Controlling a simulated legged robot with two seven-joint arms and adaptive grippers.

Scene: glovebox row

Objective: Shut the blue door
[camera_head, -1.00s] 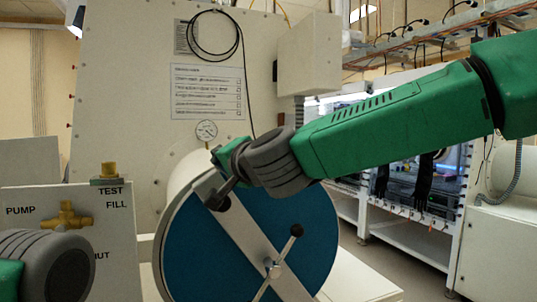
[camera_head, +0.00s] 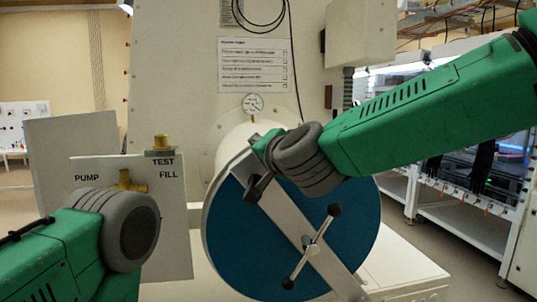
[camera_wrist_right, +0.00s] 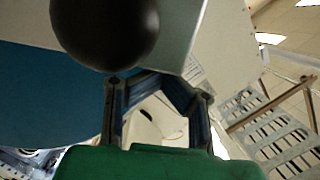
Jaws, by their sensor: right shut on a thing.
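The round blue door (camera_head: 350,225) is in the middle of the head view, at the front of a white cylindrical port. A pale bar crosses its face diagonally, with a black-knobbed crank handle (camera_head: 312,247) at its middle. My right gripper (camera_head: 262,180) is at the bar's upper left end, shut on a dark handle there; my wrist partly hides the contact. In the right wrist view, the fingers (camera_wrist_right: 155,95) are beside the blue face, and a large dark ball knob (camera_wrist_right: 105,30) is close to the camera. My left forearm shows at lower left; its fingers are not visible.
A white panel (camera_head: 172,240) marked PUMP, TEST and FILL, with brass valves, stands left of the door, close to my left wrist. A pressure gauge (camera_head: 253,104) is above the port. A white ledge (camera_head: 405,270) lies at lower right. Glovebox units (camera_head: 480,180) stand behind.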

